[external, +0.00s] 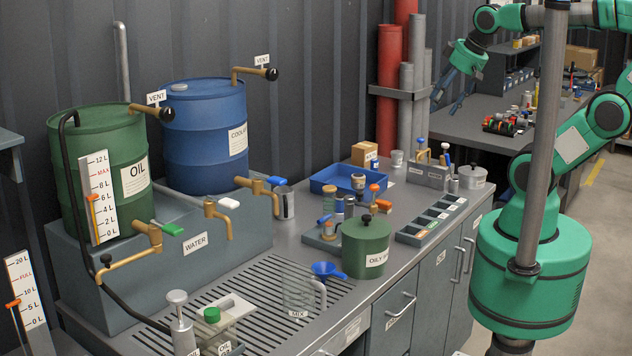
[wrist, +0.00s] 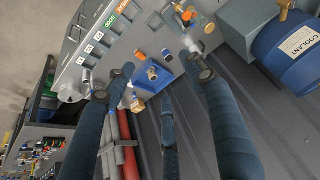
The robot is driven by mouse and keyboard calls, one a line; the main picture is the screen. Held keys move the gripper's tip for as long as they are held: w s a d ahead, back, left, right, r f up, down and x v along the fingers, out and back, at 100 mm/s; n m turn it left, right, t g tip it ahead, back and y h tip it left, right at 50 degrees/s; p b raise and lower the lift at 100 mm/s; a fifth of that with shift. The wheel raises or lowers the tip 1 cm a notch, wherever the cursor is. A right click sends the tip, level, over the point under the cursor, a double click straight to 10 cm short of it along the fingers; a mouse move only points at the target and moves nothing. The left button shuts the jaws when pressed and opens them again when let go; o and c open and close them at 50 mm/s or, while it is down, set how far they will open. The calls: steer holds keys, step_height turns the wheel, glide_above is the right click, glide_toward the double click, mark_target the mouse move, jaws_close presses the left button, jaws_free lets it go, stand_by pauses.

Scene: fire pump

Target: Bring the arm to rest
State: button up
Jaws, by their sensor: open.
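My gripper (external: 447,102) hangs in the air at the upper right of the external view, at the end of my green arm. Its dark blue fingers are spread and point down and to the left. In the wrist view, my gripper (wrist: 158,64) shows long dark fingers set wide apart with nothing held between them. The bench lies beyond the fingertips, and I see no contact with it. My arm is raised and bent, and part of it is cut off by the picture's top and right edges. A grey post hides another part.
The grey bench (external: 262,250) holds a green oil drum (external: 100,170), a blue coolant drum (external: 203,135), a blue tray (external: 325,182) and a green pot (external: 365,240). Red pipes (external: 389,95) stand by the wall. A cluttered back bench (external: 460,125) is near my gripper. The grey post (external: 543,140) rises in front.

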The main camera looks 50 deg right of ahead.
steer(key=shift+f, duration=0.15)
step_height(320, 180, down, 4)
steer(key=b, duration=0.4)
steer(key=shift+r, duration=0.2)
